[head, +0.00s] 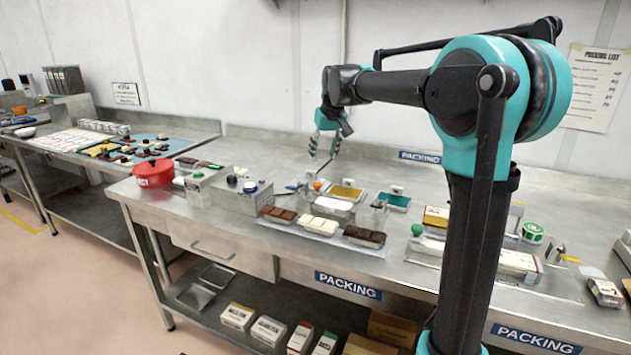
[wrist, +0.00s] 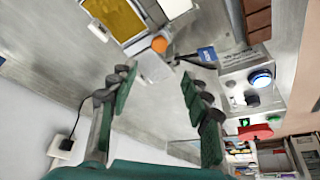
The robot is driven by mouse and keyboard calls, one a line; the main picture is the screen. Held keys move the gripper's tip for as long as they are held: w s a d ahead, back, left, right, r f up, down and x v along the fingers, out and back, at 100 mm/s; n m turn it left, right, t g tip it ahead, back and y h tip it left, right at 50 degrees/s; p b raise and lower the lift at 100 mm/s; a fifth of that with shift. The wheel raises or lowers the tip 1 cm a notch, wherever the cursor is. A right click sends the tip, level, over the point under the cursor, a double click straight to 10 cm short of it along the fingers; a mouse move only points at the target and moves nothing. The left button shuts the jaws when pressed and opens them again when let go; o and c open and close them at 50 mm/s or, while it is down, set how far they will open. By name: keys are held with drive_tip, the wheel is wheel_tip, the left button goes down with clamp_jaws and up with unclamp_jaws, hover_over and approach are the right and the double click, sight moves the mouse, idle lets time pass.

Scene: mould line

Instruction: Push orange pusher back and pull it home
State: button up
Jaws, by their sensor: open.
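The orange pusher knob (wrist: 159,45) shows in the wrist view, just beyond and between my fingertips. It sits at the end of a grey and white mechanism (wrist: 150,62) beside a yellow-filled tray (wrist: 112,17). In the head view the orange knob (head: 318,185) is small, left of the yellow tray (head: 346,192). My gripper (wrist: 158,88) is open and empty, its two green-padded fingers spread apart. In the head view my gripper (head: 322,152) hangs above the bench, over the knob and near the back wall. No contact with the knob shows.
A grey control box (head: 232,190) with round buttons stands left of the mechanism. Chocolate bars (head: 320,226) lie in front of it. A teal tray (head: 393,201) is to its right. A red pot (head: 154,173) stands at the bench's left end. A plug with cable (wrist: 63,145) is on the wall.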

sight(317, 183)
drive_tip(key=x, duration=1.3)
drive_tip(key=shift+w+d+f, duration=0.1)
drive_tip(key=shift+w+f, duration=0.1)
drive_tip(key=shift+f, duration=0.05)
drive_tip(key=shift+c, duration=0.3)
clamp_jaws()
